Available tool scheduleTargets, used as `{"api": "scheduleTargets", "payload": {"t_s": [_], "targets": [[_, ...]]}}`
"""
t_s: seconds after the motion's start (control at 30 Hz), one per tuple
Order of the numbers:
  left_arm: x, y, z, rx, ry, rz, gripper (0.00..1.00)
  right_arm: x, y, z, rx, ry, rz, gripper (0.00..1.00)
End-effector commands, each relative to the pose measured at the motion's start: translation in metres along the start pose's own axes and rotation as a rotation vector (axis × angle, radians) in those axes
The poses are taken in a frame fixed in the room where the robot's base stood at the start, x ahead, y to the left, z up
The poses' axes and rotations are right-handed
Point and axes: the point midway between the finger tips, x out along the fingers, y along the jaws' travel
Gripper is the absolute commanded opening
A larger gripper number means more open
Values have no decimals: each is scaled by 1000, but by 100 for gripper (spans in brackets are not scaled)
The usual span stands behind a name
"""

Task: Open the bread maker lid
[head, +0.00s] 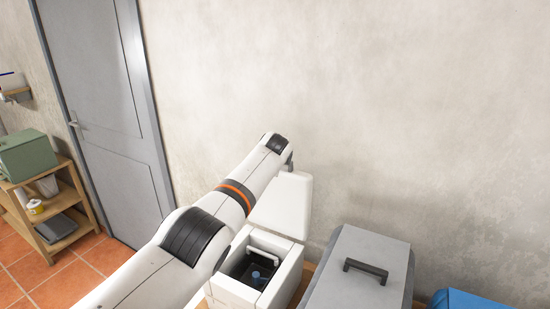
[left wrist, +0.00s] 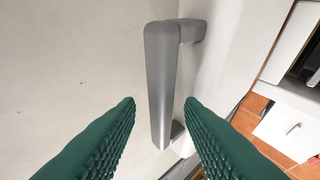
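The white bread maker (head: 238,291) stands in the lower middle of the head view. Its lid (head: 287,203) is raised and stands upright at the back. The open top shows a dark pan with a pale bail and a bluish piece inside. My left arm reaches past the lid, and its gripper is hidden in the head view. In the left wrist view my left gripper (left wrist: 160,103) is open, with green ribbed fingers. A grey bar handle (left wrist: 160,85) on a white surface lies between the fingertips, with gaps on both sides. My right gripper is not in view.
A grey box with a dark handle (head: 366,271) stands to the right of the bread maker. A blue object (head: 465,300) is at the lower right corner. The wall is close behind. A wooden shelf (head: 50,240) and a grey door (head: 105,110) are at the left.

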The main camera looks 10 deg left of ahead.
Motion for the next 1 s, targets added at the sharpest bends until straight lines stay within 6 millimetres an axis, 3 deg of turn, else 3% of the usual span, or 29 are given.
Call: {"api": "scheduleTargets", "payload": {"t_s": [0.5, 1.0], "targets": [[-26, -1, -1, 0, 0, 1, 35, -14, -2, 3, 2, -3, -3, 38], [-89, -2, 0, 0, 0, 5, 35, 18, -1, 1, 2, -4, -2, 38]]}}
